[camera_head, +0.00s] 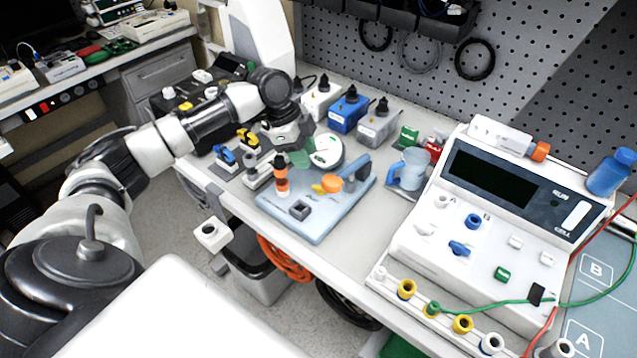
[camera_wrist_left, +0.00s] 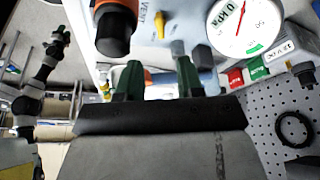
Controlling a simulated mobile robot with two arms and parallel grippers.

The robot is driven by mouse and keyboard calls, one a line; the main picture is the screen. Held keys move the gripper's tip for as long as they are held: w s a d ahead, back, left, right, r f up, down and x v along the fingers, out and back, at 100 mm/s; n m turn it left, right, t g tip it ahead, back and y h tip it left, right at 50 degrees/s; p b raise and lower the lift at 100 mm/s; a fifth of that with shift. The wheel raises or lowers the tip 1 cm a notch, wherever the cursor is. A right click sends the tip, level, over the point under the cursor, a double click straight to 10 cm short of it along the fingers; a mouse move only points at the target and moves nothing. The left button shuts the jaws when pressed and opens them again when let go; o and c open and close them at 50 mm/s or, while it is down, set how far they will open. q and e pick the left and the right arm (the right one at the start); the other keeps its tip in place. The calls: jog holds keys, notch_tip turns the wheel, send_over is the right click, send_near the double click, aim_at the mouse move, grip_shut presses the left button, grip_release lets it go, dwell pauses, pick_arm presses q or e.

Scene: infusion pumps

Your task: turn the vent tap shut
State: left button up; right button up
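The vent tap is a small yellow lever (camera_wrist_left: 160,24) on the pale blue panel, beside the printed word VENT in the left wrist view. My left gripper (camera_head: 302,157) hangs over the panel (camera_head: 318,226), beside the white gauge (camera_head: 326,151). In the left wrist view its green fingertips (camera_wrist_left: 158,78) are apart with nothing between them, and the tap shows beyond the gap. What seems to be my right gripper (camera_wrist_left: 61,34) is small at the left of that view.
An orange cylinder with a black top (camera_head: 281,178) stands close to the left gripper. An orange knob (camera_head: 329,183) and a blue handle (camera_head: 356,168) are also on the panel. A blue jug (camera_head: 409,170) and a large white console (camera_head: 480,220) stand to the right.

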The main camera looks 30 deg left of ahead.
aim_at(319, 186)
pick_arm(q)
jog(key=p+x, duration=0.1)
jog(key=x, duration=0.8)
jog(key=shift+f, duration=0.2)
grip_shut()
